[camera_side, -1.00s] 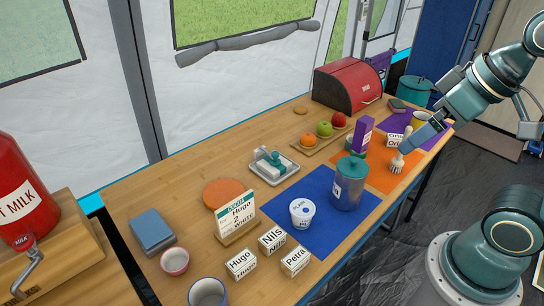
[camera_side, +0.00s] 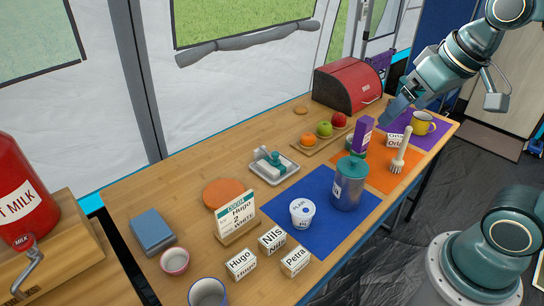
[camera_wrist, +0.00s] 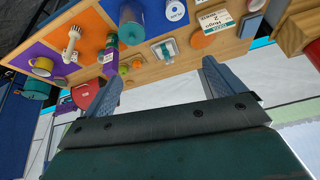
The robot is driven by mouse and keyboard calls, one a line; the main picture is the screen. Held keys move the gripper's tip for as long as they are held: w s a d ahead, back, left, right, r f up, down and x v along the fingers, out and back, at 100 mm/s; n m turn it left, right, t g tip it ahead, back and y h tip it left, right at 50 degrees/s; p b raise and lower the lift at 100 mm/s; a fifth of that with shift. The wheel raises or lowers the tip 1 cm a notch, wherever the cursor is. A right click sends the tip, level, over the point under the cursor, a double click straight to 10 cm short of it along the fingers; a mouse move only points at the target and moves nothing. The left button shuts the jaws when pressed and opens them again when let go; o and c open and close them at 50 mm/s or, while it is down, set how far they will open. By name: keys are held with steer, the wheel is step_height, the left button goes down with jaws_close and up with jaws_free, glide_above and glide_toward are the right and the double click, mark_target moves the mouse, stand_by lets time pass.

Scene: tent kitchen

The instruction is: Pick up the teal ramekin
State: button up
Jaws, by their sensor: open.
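A small teal rim or dish, probably the teal ramekin (camera_side: 351,142), shows on the table just left of the purple box (camera_side: 364,132). The box and the grey canister with a teal lid (camera_side: 348,184) stand close around it, so much of it is hidden. My gripper (camera_side: 386,121) hangs above the table, up and right of the ramekin, apart from it. In the wrist view my gripper (camera_wrist: 162,72) has its fingers wide apart with nothing between them. I cannot clearly pick out the ramekin there.
A fruit board (camera_side: 312,150) and a red bread bin (camera_side: 347,86) lie behind. A pale brush (camera_side: 399,155) stands on the orange mat (camera_side: 384,184). A yellow mug (camera_side: 422,123) is on the purple mat. A white tub (camera_side: 302,212) sits on the blue mat (camera_side: 318,240).

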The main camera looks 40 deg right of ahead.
steer(key=w+d+f+m+g+h, duration=0.1)
steer(key=w+d+f+m, duration=0.35)
steer(key=w+d, duration=0.55)
steer(key=w+d+f+m+g+h, duration=0.1)
steer(key=w+d+f+m, duration=0.35)
steer(key=w, duration=0.85)
steer(key=shift+w+d+f+m+g+h, duration=0.3)
steer(key=shift+w+d+f+m+g, duration=0.65)
steer(key=shift+d+f, duration=3)
steer(key=shift+w+d+f+m+g+h, duration=0.25)
steer(key=shift+w+d+f+m, duration=0.8)
steer(key=shift+d+f, duration=2.85)
steer(key=shift+w+d+f+m+g+h, duration=0.45)
steer(key=shift+d+f+m, duration=1.65)
steer(key=shift+f, duration=3.2)
steer(key=shift+d+n, duration=0.45)
steer(key=shift+n, duration=0.05)
steer(key=shift+x, duration=2.6)
steer(key=shift+s, duration=0.1)
steer(key=c, duration=1.1)
